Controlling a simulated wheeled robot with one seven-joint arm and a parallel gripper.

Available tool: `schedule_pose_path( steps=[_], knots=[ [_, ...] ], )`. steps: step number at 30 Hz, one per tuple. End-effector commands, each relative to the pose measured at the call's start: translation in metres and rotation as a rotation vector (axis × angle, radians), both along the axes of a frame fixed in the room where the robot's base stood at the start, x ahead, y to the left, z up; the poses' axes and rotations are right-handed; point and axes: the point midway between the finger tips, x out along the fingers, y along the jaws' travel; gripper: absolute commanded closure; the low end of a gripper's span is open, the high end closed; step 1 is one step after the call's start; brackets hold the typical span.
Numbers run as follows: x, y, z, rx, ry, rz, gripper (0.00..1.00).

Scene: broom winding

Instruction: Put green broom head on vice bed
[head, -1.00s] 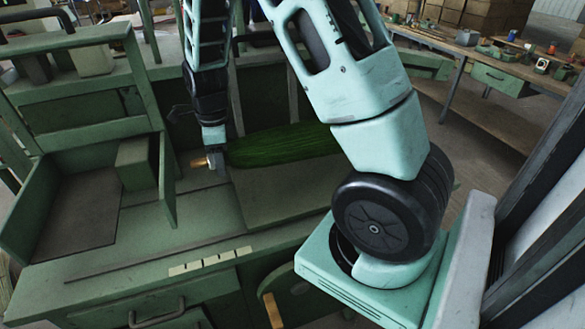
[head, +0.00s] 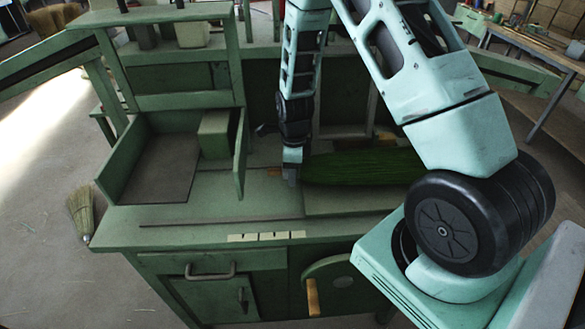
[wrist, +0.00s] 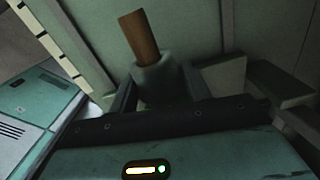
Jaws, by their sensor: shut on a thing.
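The green broom head (head: 362,167) is a long, dark green bristle bundle with a short wooden stub (head: 273,172) at its left end. My gripper (head: 292,170) is shut around its neck, between stub and bristles. The broom head lies roughly level, low over the bench top; whether it touches is unclear. In the wrist view, the wooden stub (wrist: 139,36) and a grey-green collar (wrist: 160,78) show between the fingers; the bristles are hidden. On the bench's left, a flat brown bed (head: 157,170) between green upright panels may be the vice bed; I cannot be sure.
A green upright panel (head: 241,155) and a green block (head: 216,133) stand left of my gripper. A green shelf frame (head: 165,55) rises behind. The bench front has a drawer handle (head: 210,271) and wooden lever (head: 312,297). A straw broom (head: 82,212) is on the floor left.

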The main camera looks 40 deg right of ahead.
Motion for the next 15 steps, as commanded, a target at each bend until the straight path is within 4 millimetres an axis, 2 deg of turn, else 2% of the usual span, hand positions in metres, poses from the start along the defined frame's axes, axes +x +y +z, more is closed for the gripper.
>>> schedule_pose_path(
  steps=[4,5,7,15],
  knots=[
    [0.0006,0.0001,0.0001,-0.001,-0.002,0.001,0.84],
    [0.0005,0.0003,-0.0002,0.0,-0.001,0.001,0.49],
    [0.0005,0.0003,-0.0002,0.0,-0.001,0.001,0.31],
    [0.0003,0.0002,0.0003,0.0,-0.001,0.001,0.31]
  ],
)
